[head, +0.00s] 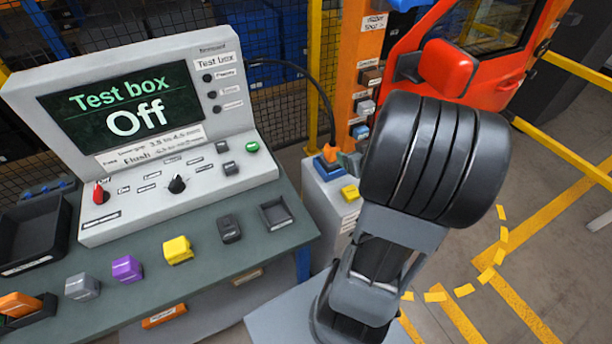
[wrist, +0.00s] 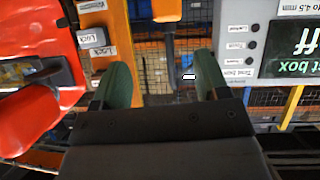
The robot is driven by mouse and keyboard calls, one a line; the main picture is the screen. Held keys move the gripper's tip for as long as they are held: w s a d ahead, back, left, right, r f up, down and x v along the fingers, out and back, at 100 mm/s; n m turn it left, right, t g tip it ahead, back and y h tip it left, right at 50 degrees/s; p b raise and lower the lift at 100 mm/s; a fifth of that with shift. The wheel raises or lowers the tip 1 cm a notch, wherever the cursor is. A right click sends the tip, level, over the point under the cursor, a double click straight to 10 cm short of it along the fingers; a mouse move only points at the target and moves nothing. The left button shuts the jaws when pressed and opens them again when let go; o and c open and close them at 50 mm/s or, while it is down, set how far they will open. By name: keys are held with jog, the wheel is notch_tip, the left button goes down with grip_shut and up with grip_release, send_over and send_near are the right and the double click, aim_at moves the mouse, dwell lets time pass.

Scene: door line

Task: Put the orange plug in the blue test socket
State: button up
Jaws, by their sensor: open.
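An orange plug (head: 330,153) with a black cable stands on or in a blue block (head: 326,168), seemingly the blue test socket, on the white cabinet. I cannot tell how deep it sits. In the wrist view, which is upside down, the orange plug (wrist: 167,10) is at the top edge, with its dark cable hanging down the picture between my fingers. My gripper (wrist: 162,62) is open, its two green fingers apart, with nothing clamped. In the head view my wrist hides most of it. The test box (head: 120,110) screen reads "Test box Off".
Another orange block (head: 20,303) sits in a black holder at the bench's left end. Grey, purple and yellow blocks (head: 178,250) line the bench. A yellow block (head: 350,192) is on the cabinet. An orange post (head: 357,70) and red door (head: 470,75) stand behind.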

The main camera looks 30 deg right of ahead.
jog(key=w+a+r+m+g+h, duration=0.1)
jog(key=w+a+r+g+h, duration=0.15)
jog(key=a+r, duration=0.4)
jog(key=s+a+n+g+y, duration=0.1)
jog(key=s+a, duration=0.3)
jog(key=a, duration=0.4)
jog(key=s+a+r+g+y, duration=0.1)
jog(key=s+a+g+y, duration=0.2)
jog(key=a, duration=0.5)
jog(key=shift+s+a+r+n+g, duration=0.35)
jog(key=shift+s+g, duration=0.2)
jog(key=shift+s, duration=0.55)
jog(key=shift+f, duration=0.1)
jog(key=shift+c, duration=0.5)
